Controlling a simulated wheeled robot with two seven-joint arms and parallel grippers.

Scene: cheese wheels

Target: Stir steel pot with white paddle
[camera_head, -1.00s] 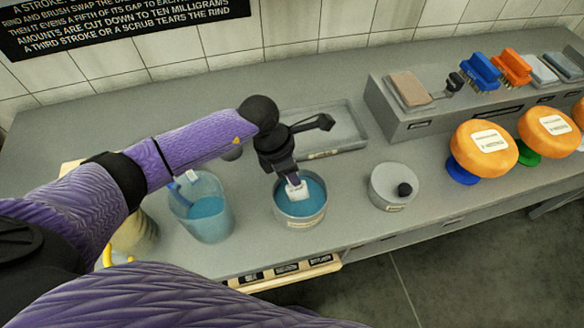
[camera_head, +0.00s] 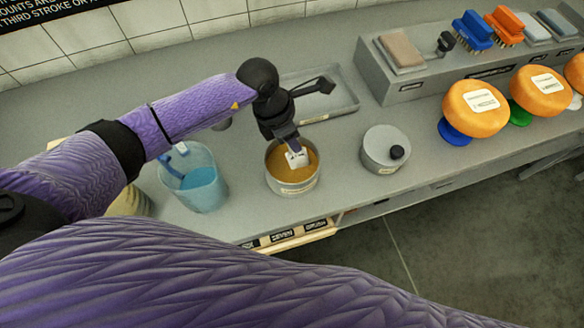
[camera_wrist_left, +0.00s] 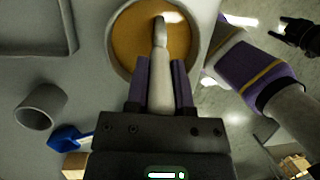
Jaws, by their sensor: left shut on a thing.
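The steel pot (camera_head: 291,188) stands on the counter and holds brownish-orange liquid (camera_head: 306,164). In the left wrist view the pot (camera_wrist_left: 112,57) is below my fingers. My left gripper (camera_head: 288,146) is above the pot, pointing down. It is shut on the white paddle (camera_head: 296,158), whose pale handle (camera_wrist_left: 160,45) runs between the two purple fingers. The paddle's lower end is inside the pot, at the liquid; how deep it reaches is hidden.
A clear jug (camera_head: 202,192) with blue liquid and a blue-handled tool stands left of the pot. A round lidded tin (camera_head: 376,152) is to its right. A shallow grey tray (camera_head: 345,102) lies behind. Orange cheese wheels (camera_head: 474,108) stand on coloured stands farther right.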

